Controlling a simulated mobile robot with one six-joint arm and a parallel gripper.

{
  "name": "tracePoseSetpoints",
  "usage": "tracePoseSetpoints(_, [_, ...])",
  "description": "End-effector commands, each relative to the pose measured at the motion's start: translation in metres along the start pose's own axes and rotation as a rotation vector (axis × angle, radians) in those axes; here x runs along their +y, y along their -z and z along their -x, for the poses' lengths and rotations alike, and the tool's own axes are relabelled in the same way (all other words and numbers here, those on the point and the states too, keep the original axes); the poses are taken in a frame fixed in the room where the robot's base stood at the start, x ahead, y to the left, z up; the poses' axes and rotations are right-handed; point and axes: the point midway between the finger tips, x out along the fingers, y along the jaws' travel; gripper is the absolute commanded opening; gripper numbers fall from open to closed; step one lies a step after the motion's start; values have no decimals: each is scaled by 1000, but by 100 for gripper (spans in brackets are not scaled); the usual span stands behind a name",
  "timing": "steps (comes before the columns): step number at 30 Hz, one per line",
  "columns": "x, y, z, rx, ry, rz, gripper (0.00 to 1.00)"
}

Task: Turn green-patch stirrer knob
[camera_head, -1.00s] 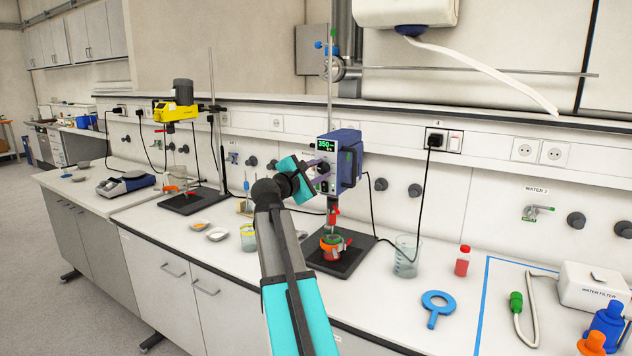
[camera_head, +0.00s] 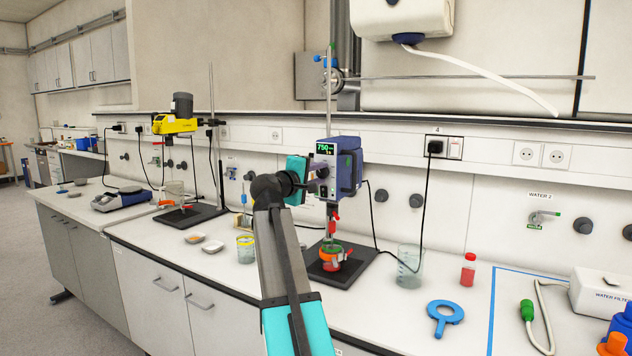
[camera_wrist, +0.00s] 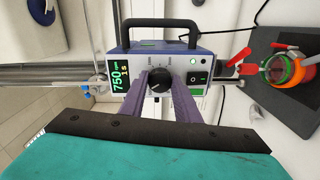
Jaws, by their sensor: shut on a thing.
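The stirrer (camera_head: 347,167) is a blue-grey box with a pale front, held on an upright rod above a dark base plate. The black round knob (camera_wrist: 159,79) sits on the front, between the display and the black switch (camera_wrist: 196,78). My gripper (camera_wrist: 160,86) is shut on the knob, with one purple finger on each side. In the head view the teal gripper body partly hides the stirrer's front.
A vessel with red and green parts (camera_head: 333,252) stands below the stirrer. A yellow stirrer (camera_head: 175,119) stands at the left.

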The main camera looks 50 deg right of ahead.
Motion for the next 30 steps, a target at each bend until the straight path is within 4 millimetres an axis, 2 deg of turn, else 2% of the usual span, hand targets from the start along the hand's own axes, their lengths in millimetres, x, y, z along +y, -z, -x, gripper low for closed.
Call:
tracePoseSetpoints(15, [4,-2,-2,-2,-6,-26,7])
tracePoseSetpoints(16, [4,-2,-2,-1,-6,-25,32])
tracePoseSetpoints(19, [3,-1,-2,-1,-5,-25,48])
tracePoseSetpoints(30, [1,0,2,2,-2,-26,48])
